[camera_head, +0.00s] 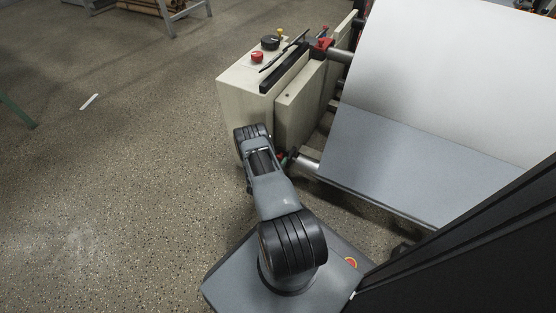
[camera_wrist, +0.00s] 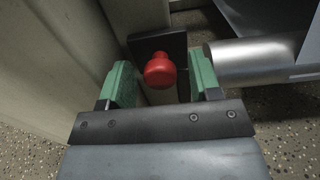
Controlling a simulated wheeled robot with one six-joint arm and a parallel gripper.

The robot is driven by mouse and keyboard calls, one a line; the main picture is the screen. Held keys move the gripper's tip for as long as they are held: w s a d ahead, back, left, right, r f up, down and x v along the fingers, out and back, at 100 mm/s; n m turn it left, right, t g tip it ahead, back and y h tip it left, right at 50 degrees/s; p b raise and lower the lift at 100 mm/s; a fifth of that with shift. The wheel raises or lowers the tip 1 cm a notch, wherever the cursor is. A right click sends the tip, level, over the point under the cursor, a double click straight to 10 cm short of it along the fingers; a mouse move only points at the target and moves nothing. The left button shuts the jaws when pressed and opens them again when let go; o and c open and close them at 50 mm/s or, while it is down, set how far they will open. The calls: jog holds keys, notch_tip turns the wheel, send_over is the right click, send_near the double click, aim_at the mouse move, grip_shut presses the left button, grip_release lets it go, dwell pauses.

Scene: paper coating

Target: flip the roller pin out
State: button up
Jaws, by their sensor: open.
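The roller pin shows as a round red knob (camera_wrist: 160,70) in the wrist view, in front of a dark plate (camera_wrist: 158,47) on the machine's side. My gripper (camera_wrist: 161,82) is open, with one green finger on each side of the knob and a visible gap to each. In the head view my gripper is mostly hidden behind my arm, low at the machine's front. A small red part (camera_head: 281,156) shows there beside the end of the lower roller. The metal roller (camera_wrist: 250,62) lies just right of the right finger in the wrist view.
The cream machine housing (camera_head: 240,100) stands beside my arm, with a red button (camera_head: 257,56) and a black knob (camera_head: 270,42) on top. A wide paper sheet (camera_head: 440,70) slopes down at the right. The speckled floor (camera_head: 130,190) at the left is mostly clear.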

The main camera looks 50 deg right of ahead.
grip_shut()
dwell(0.6)
